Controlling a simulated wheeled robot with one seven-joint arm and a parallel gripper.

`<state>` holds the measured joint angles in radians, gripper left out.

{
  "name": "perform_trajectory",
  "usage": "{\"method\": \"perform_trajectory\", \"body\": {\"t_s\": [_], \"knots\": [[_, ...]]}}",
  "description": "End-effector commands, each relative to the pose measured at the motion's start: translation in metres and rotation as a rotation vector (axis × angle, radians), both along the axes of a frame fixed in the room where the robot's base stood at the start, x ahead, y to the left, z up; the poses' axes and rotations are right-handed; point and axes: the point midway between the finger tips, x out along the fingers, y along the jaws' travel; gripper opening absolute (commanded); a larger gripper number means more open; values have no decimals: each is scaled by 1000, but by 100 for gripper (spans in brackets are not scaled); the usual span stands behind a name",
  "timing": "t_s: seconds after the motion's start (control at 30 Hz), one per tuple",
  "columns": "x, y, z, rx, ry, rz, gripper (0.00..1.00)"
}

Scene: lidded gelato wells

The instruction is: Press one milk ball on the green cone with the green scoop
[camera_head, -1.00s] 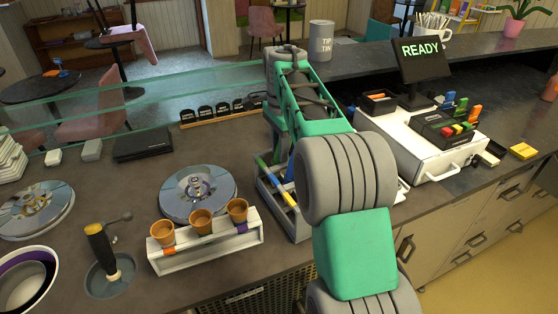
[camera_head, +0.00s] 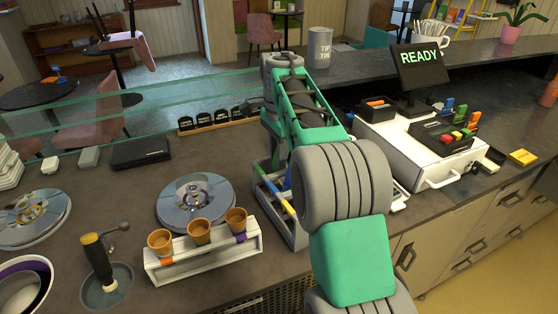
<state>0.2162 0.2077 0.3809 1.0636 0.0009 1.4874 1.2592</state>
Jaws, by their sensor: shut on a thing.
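Three brown cones stand in a white holder: a left one (camera_head: 160,242), a middle one (camera_head: 199,232) and a right one (camera_head: 236,220). The holder (camera_head: 205,262) shows an orange mark below the left cone and a purple mark by the right cone. I cannot make out a green mark. A grey rack (camera_head: 293,234) behind my arm holds tools with blue and yellow handles (camera_head: 277,201). I cannot pick out the green scoop or a milk ball. My green and grey arm reaches over the rack, and its own links hide my gripper.
Round metal well lids lie at the middle (camera_head: 168,213) and far left (camera_head: 52,222). A black-handled tool (camera_head: 97,262) stands in a round dish in front. The till with a READY screen (camera_head: 421,55) is at right. A glass pane runs along the back.

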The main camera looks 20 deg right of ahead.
Motion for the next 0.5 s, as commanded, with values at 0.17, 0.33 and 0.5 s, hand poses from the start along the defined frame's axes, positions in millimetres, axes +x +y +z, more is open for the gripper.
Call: {"method": "perform_trajectory", "body": {"t_s": [0.17,0.33,0.5], "knots": [[-1,0,41,1,6,2,0],[-2,-2,77,2,5,-2,0],[-3,-1,109,1,3,-2,0]]}}
